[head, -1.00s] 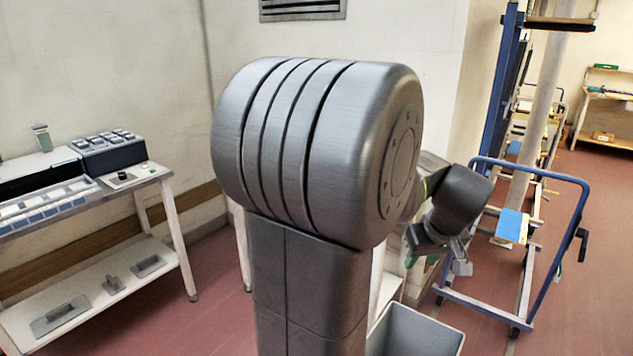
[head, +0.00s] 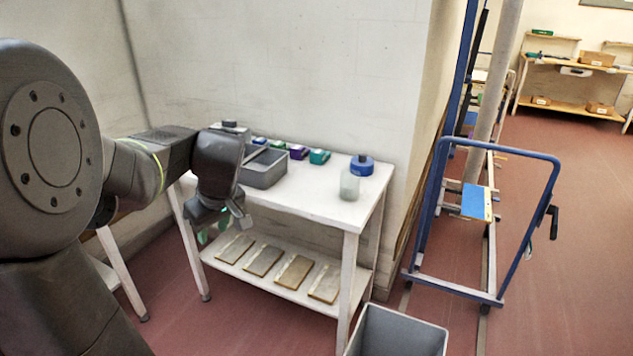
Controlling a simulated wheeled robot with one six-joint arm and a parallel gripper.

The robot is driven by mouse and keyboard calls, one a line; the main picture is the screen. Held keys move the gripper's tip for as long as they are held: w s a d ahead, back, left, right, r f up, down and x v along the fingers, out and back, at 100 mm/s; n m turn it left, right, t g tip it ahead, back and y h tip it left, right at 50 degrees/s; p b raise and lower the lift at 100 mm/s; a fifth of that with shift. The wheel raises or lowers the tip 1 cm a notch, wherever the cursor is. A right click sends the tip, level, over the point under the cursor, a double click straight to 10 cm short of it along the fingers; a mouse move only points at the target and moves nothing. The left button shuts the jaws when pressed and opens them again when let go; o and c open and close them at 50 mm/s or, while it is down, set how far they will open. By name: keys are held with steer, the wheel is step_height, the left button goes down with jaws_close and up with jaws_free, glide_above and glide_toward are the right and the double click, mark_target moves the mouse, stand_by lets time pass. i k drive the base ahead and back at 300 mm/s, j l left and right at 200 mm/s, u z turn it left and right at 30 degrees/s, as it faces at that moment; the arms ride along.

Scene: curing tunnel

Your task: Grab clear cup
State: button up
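A clear, faintly greenish cup (head: 349,186) stands upright near the right front of the white table (head: 318,211) in the head view. A round blue item (head: 361,166) is just behind it, partly overlapped by it in the picture. My gripper (head: 219,229) hangs at the table's left front, pointing down, well left of the cup and apart from it. Its fingers look spread, with greenish tips, and I see nothing held between them.
A grey bin (head: 265,170) and several small coloured boxes (head: 319,157) stand on the table's left and back. Several flat blocks (head: 263,261) lie on its lower shelf. A grey waste bin (head: 399,333) is in front, and a blue-framed cart (head: 489,215) stands to the right.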

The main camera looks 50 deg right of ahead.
mark_target(349, 181)
steer(key=i+z, duration=0.3)
steer(key=i+j+z, duration=0.25)
steer(key=i+l+z, duration=0.25)
steer(key=i+z, duration=0.2)
steer(key=i+l+z, duration=0.15)
steer(key=i+z, duration=0.65)
steer(key=z, duration=0.15)
